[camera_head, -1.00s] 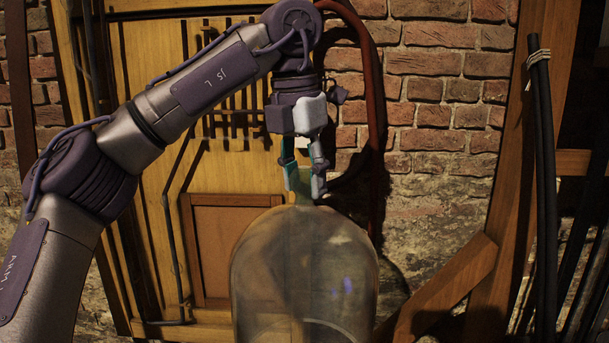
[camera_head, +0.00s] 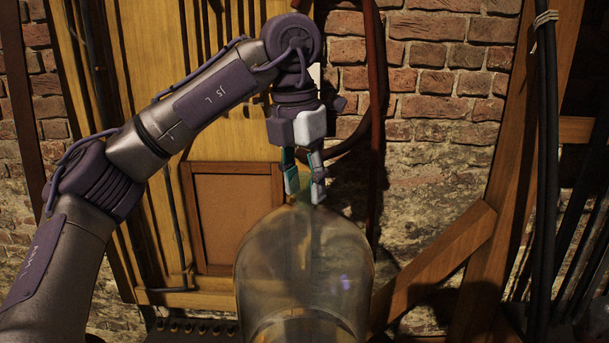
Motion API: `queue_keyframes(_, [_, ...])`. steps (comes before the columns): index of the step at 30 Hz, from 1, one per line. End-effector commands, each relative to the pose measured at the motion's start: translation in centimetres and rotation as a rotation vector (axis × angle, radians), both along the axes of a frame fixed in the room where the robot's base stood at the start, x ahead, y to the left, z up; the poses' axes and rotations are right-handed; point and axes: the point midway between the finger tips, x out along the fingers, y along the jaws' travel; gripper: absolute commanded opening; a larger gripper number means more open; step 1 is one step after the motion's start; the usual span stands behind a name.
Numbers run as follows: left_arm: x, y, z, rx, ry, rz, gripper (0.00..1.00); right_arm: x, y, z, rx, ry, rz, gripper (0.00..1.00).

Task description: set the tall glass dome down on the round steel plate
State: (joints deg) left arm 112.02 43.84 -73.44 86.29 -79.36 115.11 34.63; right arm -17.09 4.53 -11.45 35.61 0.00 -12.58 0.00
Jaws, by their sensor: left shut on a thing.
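The tall glass dome (camera_head: 304,265) is clear and rounded, with its knob at the top. It hangs upright below my left gripper (camera_head: 304,194), which points down and is shut on the knob. The dome's lower rim is cut off by the bottom edge of the view. A pale round form shows through the lower glass; I cannot tell if it is the steel plate. The round steel plate is not clearly in view. My right gripper is not in view.
A wooden cabinet (camera_head: 235,220) stands behind on the left, with a row of small dark knobs (camera_head: 190,327) low down. A brick wall (camera_head: 440,110) is behind. A slanted wooden brace (camera_head: 435,262) and dark rods (camera_head: 545,180) stand to the right.

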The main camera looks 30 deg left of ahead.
Motion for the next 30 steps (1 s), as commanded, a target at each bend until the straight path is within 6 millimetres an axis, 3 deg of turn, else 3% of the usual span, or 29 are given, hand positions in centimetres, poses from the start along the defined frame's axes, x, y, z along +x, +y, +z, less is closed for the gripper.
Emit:
queue_keyframes(18, [0.0, 0.0, -4.1, -0.005, -0.010, -0.001, 0.00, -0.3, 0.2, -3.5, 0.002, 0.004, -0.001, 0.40])
queue_keyframes(30, [0.0, 0.0, -4.9, -0.005, -0.010, 0.000, 0.00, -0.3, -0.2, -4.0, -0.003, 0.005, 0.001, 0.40])
